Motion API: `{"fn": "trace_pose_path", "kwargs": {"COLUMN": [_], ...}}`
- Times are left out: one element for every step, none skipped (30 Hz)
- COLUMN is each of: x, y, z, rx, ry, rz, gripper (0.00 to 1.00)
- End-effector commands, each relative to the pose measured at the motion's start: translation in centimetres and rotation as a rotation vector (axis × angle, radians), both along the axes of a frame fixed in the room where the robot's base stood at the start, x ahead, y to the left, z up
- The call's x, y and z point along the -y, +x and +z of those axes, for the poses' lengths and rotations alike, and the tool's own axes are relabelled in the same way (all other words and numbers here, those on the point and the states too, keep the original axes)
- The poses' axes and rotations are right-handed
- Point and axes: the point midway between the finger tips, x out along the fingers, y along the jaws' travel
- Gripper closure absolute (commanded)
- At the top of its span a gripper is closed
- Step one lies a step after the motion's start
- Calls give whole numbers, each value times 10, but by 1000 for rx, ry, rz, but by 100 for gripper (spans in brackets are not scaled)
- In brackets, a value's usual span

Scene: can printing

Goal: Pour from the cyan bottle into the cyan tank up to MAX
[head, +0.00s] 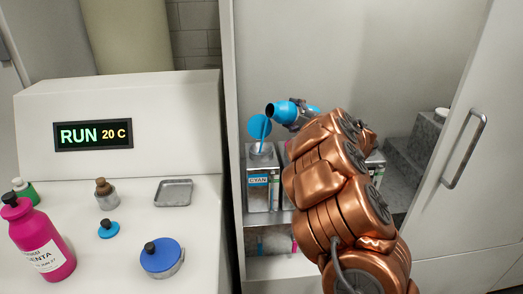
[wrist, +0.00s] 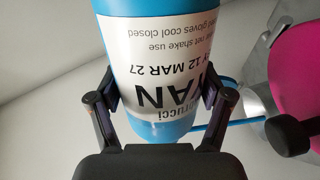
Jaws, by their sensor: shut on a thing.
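My gripper (wrist: 155,100) is shut on the cyan bottle (wrist: 160,55), with a finger on each side of its white label. In the head view the bottle (head: 287,110) is tipped, its dark mouth pointing left above the cyan tank (head: 258,192). A thin blue line, which looks like a stream of liquid, runs from near the mouth down to the tank's top opening. The tank is a grey box labelled CYAN, with a round blue lid (head: 260,125) standing raised behind the opening. The liquid level and the MAX mark are too small to read. My arm hides part of the bottle.
More tanks stand right of the cyan one, mostly behind my arm. A magenta lid (wrist: 292,55) is close in the wrist view. The cabinet door (head: 470,130) is open at right. The left counter holds a magenta bottle (head: 40,240), a metal tray (head: 174,192) and a blue-lidded container (head: 161,256).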

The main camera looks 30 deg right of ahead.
Motion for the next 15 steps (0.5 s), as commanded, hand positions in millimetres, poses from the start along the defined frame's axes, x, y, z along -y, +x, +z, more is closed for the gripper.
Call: {"fn": "trace_pose_path", "kwargs": {"x": [0, 0, 0, 0, 0, 0, 0, 0, 0, 0, 0, 0, 0, 0, 0], "y": [0, 0, 0, 0, 0, 0, 0, 0, 0, 0, 0, 0, 0, 0, 0], "z": [1, 1, 0, 0, 0, 0, -1, -1, -1, -1, -1, -1, -1, -1, -1], "rx": [3, 3, 4, 3, 3, 4, 4, 4, 4, 4, 4, 4, 4, 4, 4], "ry": [-4, -6, -8, -10, -12, -15, -17, -18, -21, -23, -25, -27, -30, -31, -34], "rz": [0, 0, 0, 0, 0, 0, 0, 0, -1, -1, 0, 0, 0, 0, 0], "gripper": [91, 91, 91, 91, 91, 91, 91, 91, 91, 91, 91, 91, 91, 91, 91]}}
